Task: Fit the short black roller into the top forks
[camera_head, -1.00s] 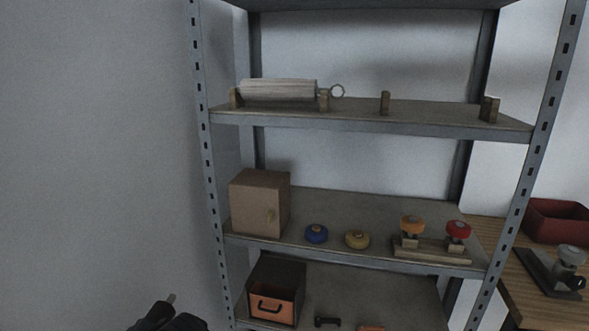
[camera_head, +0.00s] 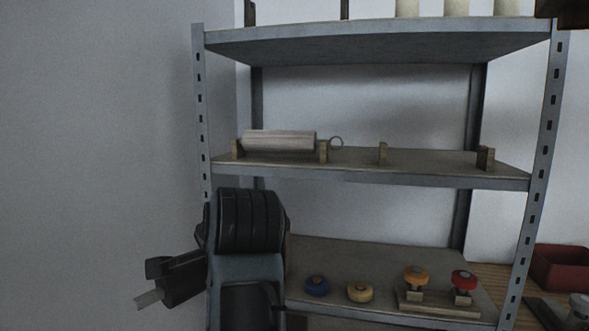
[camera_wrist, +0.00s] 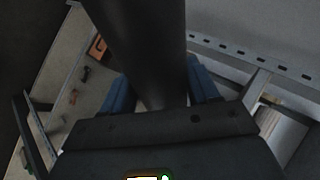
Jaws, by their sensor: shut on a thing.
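My gripper (camera_wrist: 160,82) is shut on a thick dark cylinder, the short black roller (camera_wrist: 140,40), in the wrist view. Its two blue fingers lie on either side of the roller, and the roller's far end runs out of the picture. In the head view my arm stands at the lower left, before the shelf's left post. A dark part there ends in a pale stub, and I cannot tell if that is the roller's end. Two dark uprights, a left fork (camera_head: 250,13) and a right fork (camera_head: 345,9), stand on the top shelf, cut off by the picture's edge.
The top shelf (camera_head: 380,43) also bears several pale cylinders (camera_head: 457,8) at the right. On the shelf below, a pale roller (camera_head: 280,141) with a ring lies in wooden forks; two more forks stand empty (camera_head: 383,153), (camera_head: 485,158). Lower down are coloured knobs (camera_head: 317,286).

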